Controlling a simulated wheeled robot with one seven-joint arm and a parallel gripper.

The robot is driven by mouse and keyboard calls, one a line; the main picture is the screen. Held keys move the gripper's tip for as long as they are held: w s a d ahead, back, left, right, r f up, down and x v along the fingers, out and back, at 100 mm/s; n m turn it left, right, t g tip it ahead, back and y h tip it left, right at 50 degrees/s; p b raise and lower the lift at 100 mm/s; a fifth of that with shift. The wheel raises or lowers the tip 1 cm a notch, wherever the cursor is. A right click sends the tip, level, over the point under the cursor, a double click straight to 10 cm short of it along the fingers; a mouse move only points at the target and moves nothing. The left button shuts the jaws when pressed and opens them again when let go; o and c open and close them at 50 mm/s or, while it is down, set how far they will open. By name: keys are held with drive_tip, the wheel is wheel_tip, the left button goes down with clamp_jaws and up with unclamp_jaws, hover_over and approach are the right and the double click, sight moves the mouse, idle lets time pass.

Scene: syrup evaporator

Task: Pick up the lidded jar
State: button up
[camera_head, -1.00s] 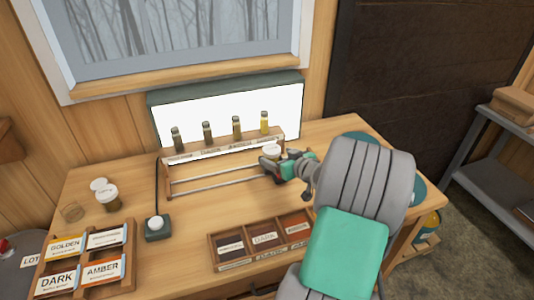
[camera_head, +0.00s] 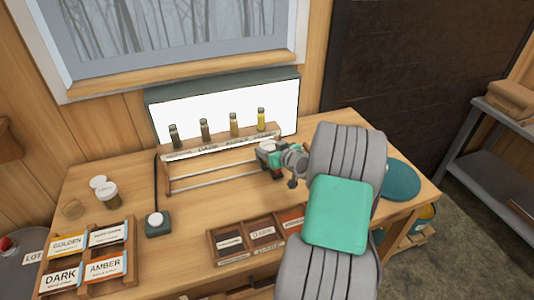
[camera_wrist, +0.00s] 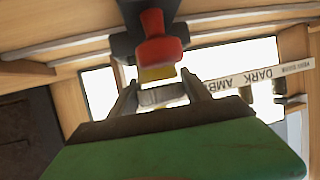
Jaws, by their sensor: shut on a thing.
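My gripper (camera_head: 264,150) is over the back of the bench, at the right end of the sample rack (camera_head: 212,178). In the wrist view its two fingers (camera_wrist: 162,90) are closed on a small pale, round-edged piece (camera_wrist: 160,97), which looks like the lidded jar's upper part. The rest of that jar is hidden by my gripper. Whether it touches the bench or rack cannot be told.
Several small bottles (camera_head: 234,124) stand along the rack before a bright panel (camera_head: 225,110). A labelled compartment tray (camera_head: 248,242) is at the front, a card tray (camera_head: 88,262) at front left. A teal round pad (camera_head: 402,180) is right.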

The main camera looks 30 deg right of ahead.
drive_tip(key=c, duration=0.9)
clamp_jaws()
drive_tip(key=shift+r, duration=0.1)
drive_tip(key=shift+r, duration=0.1)
